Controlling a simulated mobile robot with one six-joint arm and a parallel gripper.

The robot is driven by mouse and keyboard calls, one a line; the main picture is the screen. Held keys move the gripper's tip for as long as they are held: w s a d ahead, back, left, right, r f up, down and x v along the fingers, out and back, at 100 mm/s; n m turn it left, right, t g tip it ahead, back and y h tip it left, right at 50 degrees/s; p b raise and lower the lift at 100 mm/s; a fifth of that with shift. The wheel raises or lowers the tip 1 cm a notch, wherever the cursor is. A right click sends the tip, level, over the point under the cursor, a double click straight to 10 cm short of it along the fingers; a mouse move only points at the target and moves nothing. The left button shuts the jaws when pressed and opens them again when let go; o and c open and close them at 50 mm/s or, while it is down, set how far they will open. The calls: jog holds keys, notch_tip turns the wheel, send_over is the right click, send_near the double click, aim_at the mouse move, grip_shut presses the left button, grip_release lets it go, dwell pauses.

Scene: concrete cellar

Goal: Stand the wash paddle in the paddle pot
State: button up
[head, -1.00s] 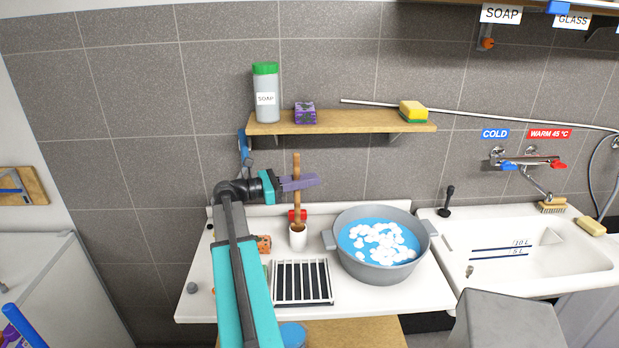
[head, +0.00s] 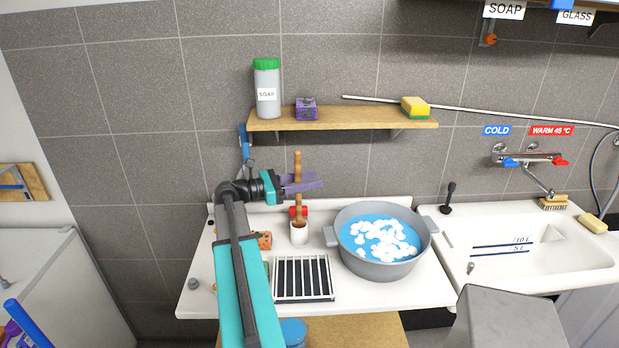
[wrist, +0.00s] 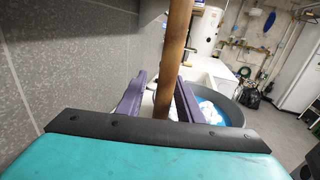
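The pot's rim hides that end. My gripper (head: 303,184) is at the paddle's shaft, well above the pot, with its purple fingers on either side. In the wrist view the shaft (wrist: 174,55) rises between the fingers of my gripper (wrist: 160,92). The fingers are spread, with a visible gap between the left finger and the wood. I cannot tell whether the right finger touches it.
A grey basin (head: 385,270) with blue water and white pieces stands right of the pot. A slatted rack (head: 303,298) lies in front, and an orange patterned object (head: 264,240) is to the left. A wooden shelf (head: 350,122) with a soap bottle (head: 267,85) hangs above.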

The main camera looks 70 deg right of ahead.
jog(key=shift+a+r, duration=0.1)
jog(key=shift+r, duration=0.05)
jog(key=shift+r, duration=0.1)
jog(key=b+v, duration=0.5)
jog(key=v, duration=0.8)
jog(key=shift+w+a+r, duration=0.2)
jog(key=shift+w+r, duration=0.1)
dwell(0.6)
